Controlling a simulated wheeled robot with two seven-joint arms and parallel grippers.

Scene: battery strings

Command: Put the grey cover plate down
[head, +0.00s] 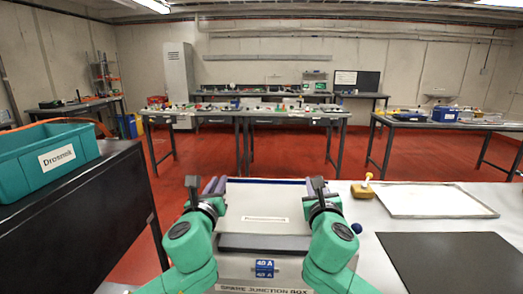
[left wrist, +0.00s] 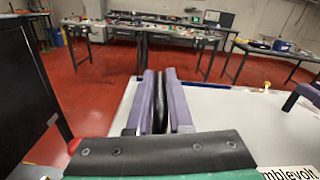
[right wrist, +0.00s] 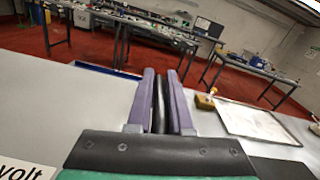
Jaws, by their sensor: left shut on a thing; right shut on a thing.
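The grey cover plate (head: 265,200), a broad pale panel with a white label, lies level between my two grippers in the head view. Its label (left wrist: 292,173) partly reads "mblevolt" in the left wrist view. My left gripper (head: 213,185) is at the plate's left side, its purple fingers shut on a narrow black piece (left wrist: 160,100). My right gripper (head: 329,189) is at the right side, likewise shut on a black piece (right wrist: 158,105). These look like the plate's handles. I cannot tell whether the plate's underside touches anything.
A spare junction box (head: 232,268) with a blue 40 A part (head: 264,268) is in front. To the right are a yellow tool (head: 361,191), a white tray (head: 437,200) and a dark mat (head: 458,262). A teal crate (head: 45,160) stands on a black bench at left.

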